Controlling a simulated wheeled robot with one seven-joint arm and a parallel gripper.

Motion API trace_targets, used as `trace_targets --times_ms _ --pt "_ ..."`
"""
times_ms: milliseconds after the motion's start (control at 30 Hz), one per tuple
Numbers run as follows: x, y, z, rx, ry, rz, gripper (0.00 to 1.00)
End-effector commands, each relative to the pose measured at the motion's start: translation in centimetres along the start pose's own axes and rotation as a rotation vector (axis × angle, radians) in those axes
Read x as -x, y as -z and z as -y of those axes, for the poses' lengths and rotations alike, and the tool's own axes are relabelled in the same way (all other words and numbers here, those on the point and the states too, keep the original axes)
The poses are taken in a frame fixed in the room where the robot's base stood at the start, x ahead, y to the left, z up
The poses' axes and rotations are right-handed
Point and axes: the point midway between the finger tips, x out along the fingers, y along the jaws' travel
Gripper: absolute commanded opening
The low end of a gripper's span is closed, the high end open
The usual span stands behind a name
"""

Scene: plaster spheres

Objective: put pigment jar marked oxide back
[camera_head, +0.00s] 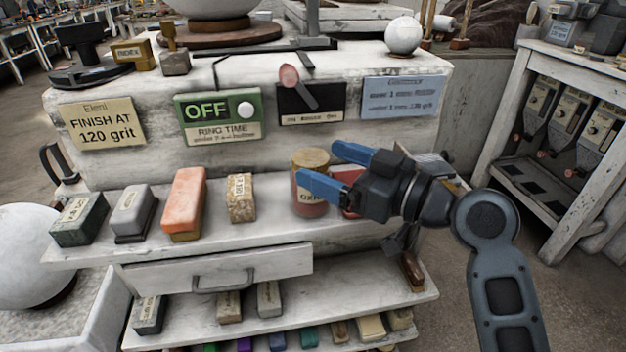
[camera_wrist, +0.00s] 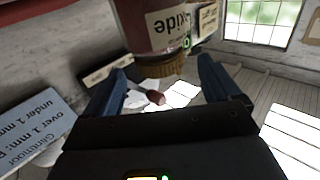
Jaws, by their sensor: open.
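The oxide jar (camera_head: 309,200) has a reddish body, a tan lid and a pale label. It looks upright on the upper shelf (camera_head: 95,247), though its base is partly hard to see. My gripper (camera_head: 318,162) is open, with its blue fingers at the jar's upper part; the near finger covers some of the jar in the head view. In the wrist view the jar (camera_wrist: 150,25) appears upside down, its label reading "oxide", at the top centre between the lines of the open fingers (camera_wrist: 163,85). Whether a finger touches it I cannot tell.
Several blocks stand left of the jar, including an orange one (camera_head: 184,203) and a labelled tan one (camera_head: 241,197). A red item (camera_head: 350,206) is partly hidden behind my gripper. Signs, including a green OFF sign (camera_head: 220,116), line the wall behind. A drawer (camera_head: 220,270) sits below.

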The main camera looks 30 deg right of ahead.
Motion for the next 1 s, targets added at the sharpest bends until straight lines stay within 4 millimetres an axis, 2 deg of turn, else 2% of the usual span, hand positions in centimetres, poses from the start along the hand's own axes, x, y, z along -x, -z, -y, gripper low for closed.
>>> trace_targets --times_ms 400,733,1000 --pt "-5.2 0.1 0.0 0.000 0.001 0.000 0.90" --pt "-5.8 -0.1 0.1 0.000 0.000 0.000 0.90" --pt "-5.7 -0.1 0.0 0.000 0.000 0.000 0.64"
